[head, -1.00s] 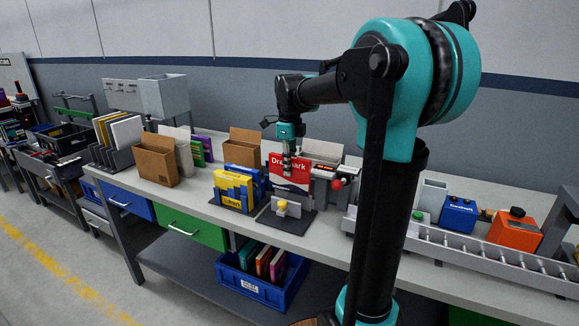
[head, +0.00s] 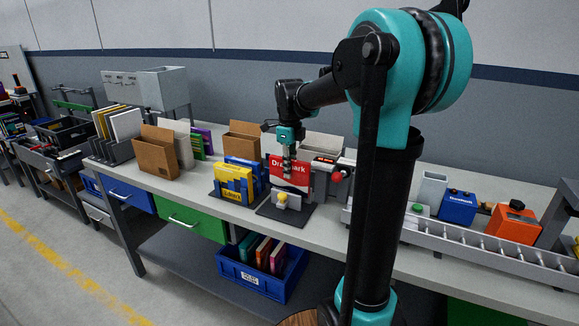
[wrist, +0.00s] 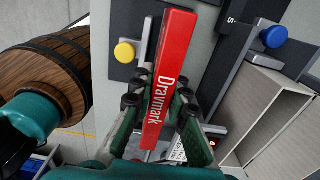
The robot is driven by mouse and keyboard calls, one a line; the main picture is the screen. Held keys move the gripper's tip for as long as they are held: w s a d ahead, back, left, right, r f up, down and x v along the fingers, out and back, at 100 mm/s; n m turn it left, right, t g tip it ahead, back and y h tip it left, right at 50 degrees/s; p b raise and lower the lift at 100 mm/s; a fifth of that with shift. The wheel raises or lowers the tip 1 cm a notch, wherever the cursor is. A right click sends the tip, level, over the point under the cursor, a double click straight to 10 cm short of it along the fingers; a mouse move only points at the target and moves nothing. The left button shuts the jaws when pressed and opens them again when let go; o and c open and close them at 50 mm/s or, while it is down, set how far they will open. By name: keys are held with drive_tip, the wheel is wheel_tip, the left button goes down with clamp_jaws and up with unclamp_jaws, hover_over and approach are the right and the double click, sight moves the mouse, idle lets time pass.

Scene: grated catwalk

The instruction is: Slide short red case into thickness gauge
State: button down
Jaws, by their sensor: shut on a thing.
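The short red case (head: 291,172), marked "Drawmark", is upright in my gripper (head: 289,160). In the wrist view the red case (wrist: 168,75) shows edge-on between the dark finger pads of my gripper (wrist: 158,103), which is shut on it. What looks like the thickness gauge has a dark base plate (head: 284,213), a small upright plate with a yellow knob (head: 281,197), and a grey body with a lit display (head: 325,160). The case is over the base, behind the yellow knob (wrist: 125,52). I cannot tell whether its lower edge touches the base.
Yellow and blue boxes (head: 234,184) stand close left of the gauge. An open grey box (wrist: 268,115) stands near the gripper in the wrist view. A red knob (head: 338,176) sticks out at right. A long grey rail (head: 480,255) lies further right. Brown holders (head: 158,153) stand left.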

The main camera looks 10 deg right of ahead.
drive_tip(key=shift+f, duration=2.05)
drive_tip(key=c, duration=1)
unclamp_jaws()
drive_tip(key=shift+r, duration=4)
